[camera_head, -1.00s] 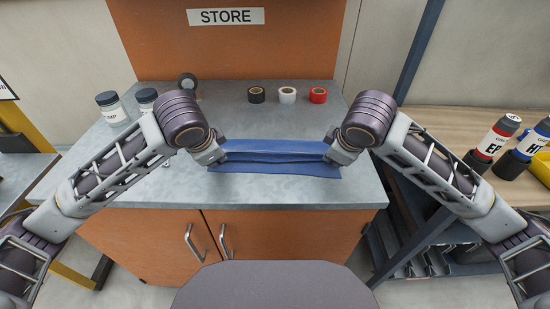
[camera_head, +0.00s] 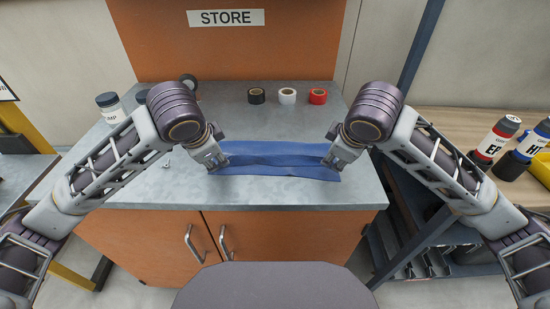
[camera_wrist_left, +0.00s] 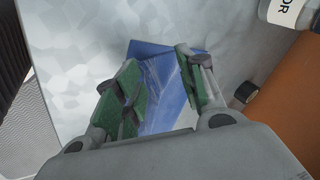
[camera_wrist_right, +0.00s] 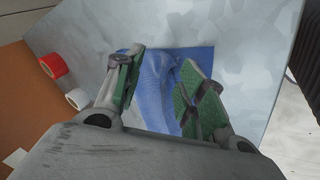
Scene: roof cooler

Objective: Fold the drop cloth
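The blue drop cloth (camera_head: 275,160) lies on the grey countertop as a narrow folded strip, wider than it is deep, with creases along its length. It also shows between the fingers in the left wrist view (camera_wrist_left: 165,90) and the right wrist view (camera_wrist_right: 160,85). My left gripper (camera_head: 222,165) is over the cloth's left end, and its fingers stand apart in the left wrist view. My right gripper (camera_head: 328,163) is over the cloth's right end, and its fingers stand apart too. Neither seems to pinch cloth.
Black tape (camera_head: 256,96), white tape (camera_head: 287,96) and red tape (camera_head: 317,96) sit at the back of the countertop (camera_head: 300,195). A jar (camera_head: 110,107) stands at the left. Spray cans (camera_head: 497,138) stand on the right bench. The counter in front of the cloth is clear.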

